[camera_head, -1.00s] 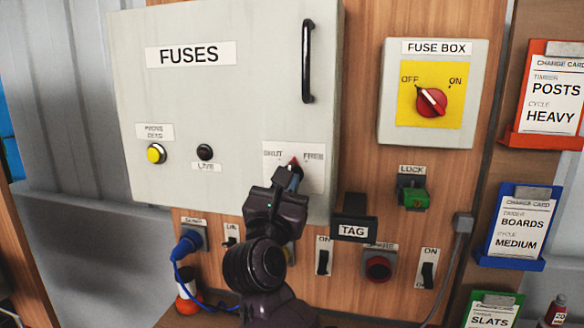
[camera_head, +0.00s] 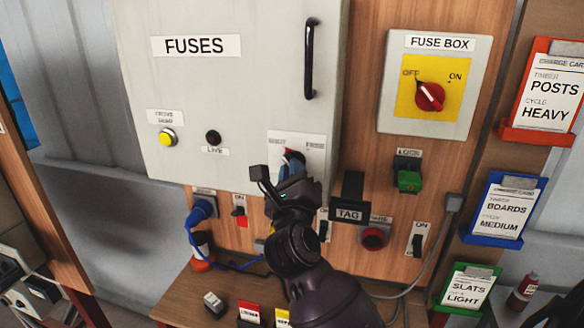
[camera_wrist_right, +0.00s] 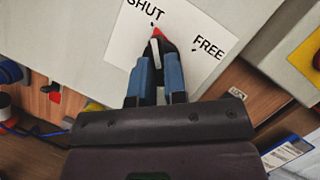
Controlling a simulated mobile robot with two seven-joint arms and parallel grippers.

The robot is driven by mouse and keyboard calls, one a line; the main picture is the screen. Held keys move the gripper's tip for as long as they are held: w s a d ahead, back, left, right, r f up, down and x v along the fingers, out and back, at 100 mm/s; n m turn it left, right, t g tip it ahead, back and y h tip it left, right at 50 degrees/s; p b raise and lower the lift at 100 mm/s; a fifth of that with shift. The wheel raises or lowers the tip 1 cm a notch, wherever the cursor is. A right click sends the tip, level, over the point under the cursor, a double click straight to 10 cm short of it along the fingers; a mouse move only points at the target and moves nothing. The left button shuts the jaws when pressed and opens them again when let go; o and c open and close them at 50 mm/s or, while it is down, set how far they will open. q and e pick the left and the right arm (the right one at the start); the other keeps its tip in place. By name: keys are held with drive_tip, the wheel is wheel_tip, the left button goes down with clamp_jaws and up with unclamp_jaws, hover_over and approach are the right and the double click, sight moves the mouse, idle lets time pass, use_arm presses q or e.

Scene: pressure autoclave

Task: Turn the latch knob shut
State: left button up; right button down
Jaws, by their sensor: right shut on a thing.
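The latch knob (camera_wrist_right: 157,46) is dark with a red pointer tip and sits on a white plate (camera_head: 312,144) at the lower right of the fuses door (camera_head: 240,90). In the right wrist view the pointer is close to the dot by SHUT and away from the dot by FREE. My right gripper (camera_wrist_right: 158,70) has its blue fingers closed around the knob. In the head view the right gripper (camera_head: 290,165) hides much of the knob. My left gripper is not in view.
A black TAG block (camera_head: 348,213) juts out just right of my right gripper. A green lock (camera_head: 408,180) and a fuse box (camera_head: 430,85) are further right. A blue plug with a cable (camera_head: 203,208) is at the lower left. Switches line the panel below.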

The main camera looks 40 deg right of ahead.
drive_tip(key=shift+n+y, duration=0.4)
drive_tip(key=shift+n, duration=0.4)
drive_tip(key=c, duration=1.2)
unclamp_jaws()
drive_tip(key=shift+o, duration=0.2)
drive_tip(key=b+v, duration=0.2)
drive_tip(key=v, duration=0.8)
drive_tip(key=shift+s+a, duration=0.15)
drive_tip(key=shift+s, duration=0.2)
drive_tip(key=shift+f, duration=0.1)
